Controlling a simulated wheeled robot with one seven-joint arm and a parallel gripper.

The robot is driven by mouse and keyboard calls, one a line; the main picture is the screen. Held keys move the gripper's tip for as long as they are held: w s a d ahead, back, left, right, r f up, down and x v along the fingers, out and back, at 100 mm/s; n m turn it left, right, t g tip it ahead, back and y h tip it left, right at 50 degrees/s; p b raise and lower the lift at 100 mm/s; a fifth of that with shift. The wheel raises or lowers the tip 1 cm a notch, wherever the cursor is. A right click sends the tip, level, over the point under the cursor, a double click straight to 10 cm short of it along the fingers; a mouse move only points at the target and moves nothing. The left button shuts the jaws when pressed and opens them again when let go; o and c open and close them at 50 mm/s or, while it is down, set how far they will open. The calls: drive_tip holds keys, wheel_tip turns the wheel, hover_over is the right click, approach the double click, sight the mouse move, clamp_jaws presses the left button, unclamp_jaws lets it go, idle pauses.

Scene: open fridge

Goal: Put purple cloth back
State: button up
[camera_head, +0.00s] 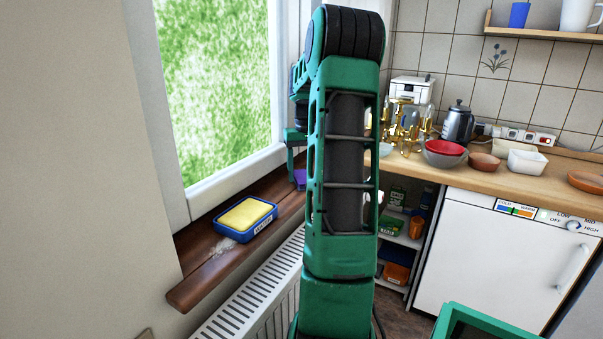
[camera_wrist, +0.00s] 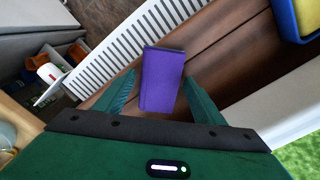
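The purple cloth (camera_wrist: 161,82) looks like a folded, box-like bundle with a dark far edge. It is at the brown wooden windowsill (camera_wrist: 228,62) in the wrist view. My gripper (camera_wrist: 159,75) has its two green fingers spread, one on each side of the cloth. A narrow gap shows on the left; the right finger is very close to the cloth, and I cannot tell if it touches. In the head view only a small part of the cloth (camera_head: 299,180) shows, and my arm hides most of the gripper.
A yellow sponge in a blue tray (camera_head: 246,234) sits nearer on the sill, beside a whitish patch (camera_head: 219,246). A white radiator (camera_head: 250,295) runs below the sill. The window (camera_head: 215,85) is at the left. A crowded counter (camera_head: 478,182) with bowls and a kettle stands at the right.

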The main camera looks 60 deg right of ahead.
drive_tip(key=shift+r, duration=0.1)
wheel_tip(320, 180, up, 12)
drive_tip(key=s+a, duration=0.2)
drive_tip(key=a, duration=0.9)
drive_tip(key=s+a+f, duration=0.6)
drive_tip(key=s+a, duration=0.3)
drive_tip(key=a, duration=0.3)
drive_tip(key=s+a+f+n, duration=0.1)
drive_tip(key=s+a+f, duration=0.6)
drive_tip(key=s+a, duration=0.2)
drive_tip(key=a, duration=0.2)
drive_tip(key=shift+s+a+n, duration=0.3)
drive_tip(key=shift+a, duration=0.05)
